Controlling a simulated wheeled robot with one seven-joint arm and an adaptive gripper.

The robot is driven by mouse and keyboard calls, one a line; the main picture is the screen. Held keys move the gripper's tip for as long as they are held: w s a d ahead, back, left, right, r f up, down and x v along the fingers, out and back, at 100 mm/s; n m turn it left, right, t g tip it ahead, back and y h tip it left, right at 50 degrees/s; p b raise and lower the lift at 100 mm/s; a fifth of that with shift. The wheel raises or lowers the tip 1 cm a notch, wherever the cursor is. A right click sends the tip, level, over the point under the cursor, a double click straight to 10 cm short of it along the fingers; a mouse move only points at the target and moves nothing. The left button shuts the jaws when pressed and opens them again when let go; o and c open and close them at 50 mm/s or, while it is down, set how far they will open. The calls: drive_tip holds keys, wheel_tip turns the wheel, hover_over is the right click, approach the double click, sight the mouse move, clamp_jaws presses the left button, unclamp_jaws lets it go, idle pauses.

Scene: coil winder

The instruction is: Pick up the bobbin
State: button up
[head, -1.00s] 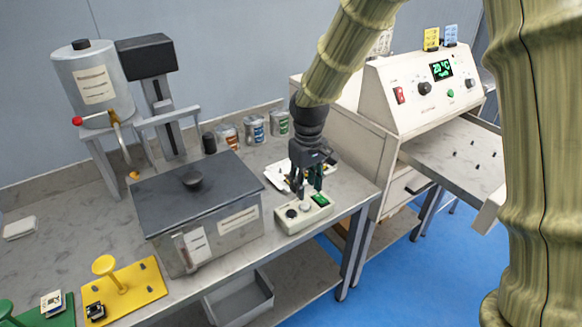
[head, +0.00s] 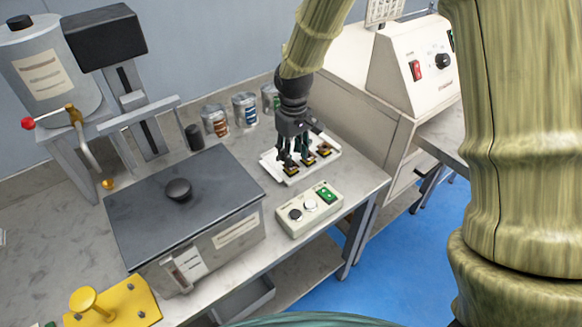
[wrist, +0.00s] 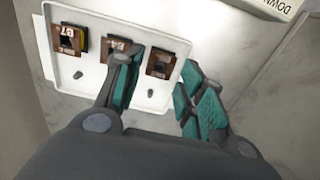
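Several small dark-and-brown bobbins sit in a white tray (head: 271,169) on the bench. In the wrist view, the right bobbin (wrist: 161,64) lies just ahead of the gap between my fingers. The middle bobbin (wrist: 117,47) is partly hidden by my left finger, and the left bobbin (wrist: 68,40) bears a marking. My gripper (wrist: 163,95) is open, with nothing between its teal-padded fingers. In the head view my gripper (head: 295,154) is over the tray, pointing down, and covers part of it. I cannot tell whether a fingertip touches a bobbin.
A control box (head: 310,208) with buttons stands in front of the tray. A dark-lidded tank (head: 185,205) is to its left. Cans (head: 246,110) stand behind, and a cream oven (head: 412,75) is at right. A yellow fixture (head: 115,303) is front left.

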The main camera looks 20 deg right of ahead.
sight(291, 169)
drive_tip(key=shift+w+f, duration=0.4)
drive_tip(key=shift+f, duration=0.2)
drive_tip(key=shift+s+f, duration=0.4)
drive_tip(key=shift+s, duration=0.1)
drive_tip(key=f, duration=0.3)
drive_tip(key=shift+w+a+f, duration=0.15)
drive_tip(key=shift+w+f, duration=0.1)
drive_tip(key=shift+s+f, duration=0.15)
drive_tip(key=shift+f, duration=0.05)
drive_tip(key=shift+c, duration=0.3)
drive_tip(key=c, duration=0.5)
